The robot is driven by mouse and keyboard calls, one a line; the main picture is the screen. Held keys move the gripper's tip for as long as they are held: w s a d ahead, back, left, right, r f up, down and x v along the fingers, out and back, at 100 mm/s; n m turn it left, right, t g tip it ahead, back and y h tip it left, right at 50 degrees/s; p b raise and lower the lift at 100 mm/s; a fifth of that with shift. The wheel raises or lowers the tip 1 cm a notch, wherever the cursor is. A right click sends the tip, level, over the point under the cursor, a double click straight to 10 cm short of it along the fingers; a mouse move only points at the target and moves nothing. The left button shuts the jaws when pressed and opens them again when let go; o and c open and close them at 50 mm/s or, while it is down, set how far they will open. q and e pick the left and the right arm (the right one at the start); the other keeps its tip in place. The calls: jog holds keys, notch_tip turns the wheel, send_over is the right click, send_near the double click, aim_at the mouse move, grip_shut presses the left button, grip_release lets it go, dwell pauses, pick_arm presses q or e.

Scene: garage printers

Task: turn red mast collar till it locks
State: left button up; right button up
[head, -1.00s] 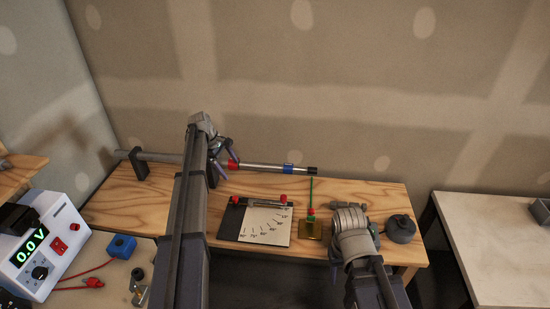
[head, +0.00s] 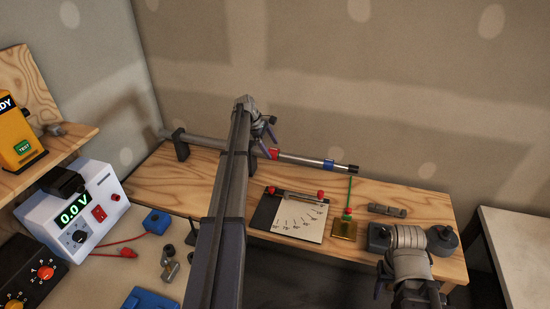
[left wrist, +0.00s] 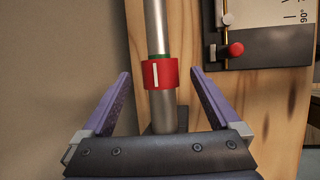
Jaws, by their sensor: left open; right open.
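The red mast collar (head: 274,154) sits around a grey metal mast tube (head: 300,159) that lies along the back of the wooden bench. In the left wrist view the collar (left wrist: 153,74) has a white mark on its face and a thin green band directly beyond it. My left gripper (head: 268,134) is at the collar and open. Its two purple fingers stand to either side of the tube, with visible gaps between them and the collar (left wrist: 161,74). My right gripper (head: 410,286) is at the bench's front right, open and mostly hidden by its own wrist.
A blue band (head: 328,164) is further right on the tube. An angle-scale board (head: 262,212) and a brass block (head: 344,229) with a green rod stand in front. A grey cylindrical part (head: 387,210) lies right. A power supply (head: 75,215) is left.

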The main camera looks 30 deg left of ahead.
aim_at(273, 150)
pick_arm(q)
jog(key=b+x, duration=0.2)
jog(key=x, duration=0.2)
jog(key=shift+b, duration=0.35)
jog(key=c, duration=1.3)
jog(key=shift+c, duration=0.2)
